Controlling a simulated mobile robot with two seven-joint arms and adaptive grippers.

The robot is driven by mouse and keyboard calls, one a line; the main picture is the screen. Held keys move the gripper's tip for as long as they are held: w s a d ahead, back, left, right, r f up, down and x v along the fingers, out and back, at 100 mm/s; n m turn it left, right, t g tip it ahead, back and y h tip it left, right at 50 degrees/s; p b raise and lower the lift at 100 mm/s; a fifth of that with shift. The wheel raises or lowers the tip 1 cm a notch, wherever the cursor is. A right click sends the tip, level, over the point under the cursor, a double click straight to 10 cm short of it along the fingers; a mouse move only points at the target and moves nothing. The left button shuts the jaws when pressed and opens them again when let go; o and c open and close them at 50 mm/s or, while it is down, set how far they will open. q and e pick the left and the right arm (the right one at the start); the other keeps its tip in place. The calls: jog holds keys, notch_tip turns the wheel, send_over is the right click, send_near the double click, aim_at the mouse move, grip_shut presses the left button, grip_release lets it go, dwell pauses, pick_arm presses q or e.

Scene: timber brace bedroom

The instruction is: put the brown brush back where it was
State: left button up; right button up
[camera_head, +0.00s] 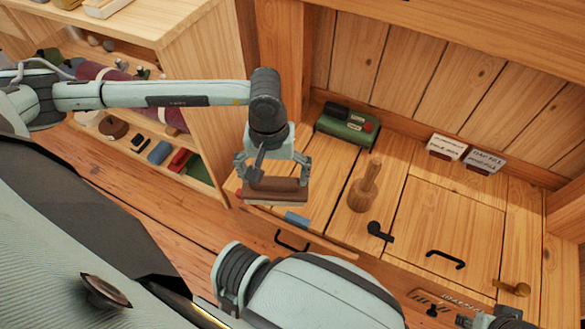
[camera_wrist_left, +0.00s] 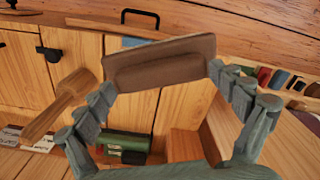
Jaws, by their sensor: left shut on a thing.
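The brown brush (camera_head: 275,187) is between the fingers of my left gripper (camera_head: 272,172) in the head view, with a paler strip along its lower edge. My left gripper is shut on it, over the left end of the wooden bench (camera_head: 324,176). In the left wrist view the brush (camera_wrist_left: 160,62) spans between the fingertips of the left gripper (camera_wrist_left: 158,88). I cannot tell how far it is above the bench. Part of my right gripper (camera_head: 497,318) shows at the bottom right edge; its fingers are not clear.
A wooden mallet (camera_head: 362,192) stands right of the brush. A green box (camera_head: 347,127) sits behind, with white cards (camera_head: 446,147) at the back right. A blue block (camera_head: 297,218) lies near the front edge. Shelves (camera_head: 178,140) stand left.

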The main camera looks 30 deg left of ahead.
pick_arm(q)
jog(key=w+f, duration=0.3)
jog(key=w+a+f, duration=0.1)
jog(key=w+f, duration=0.3)
jog(key=w+a+f, duration=0.1)
jog(key=w+f, duration=0.3)
jog(key=shift+w, duration=0.2)
jog(key=o, duration=0.7)
jog(key=shift+r, duration=0.15)
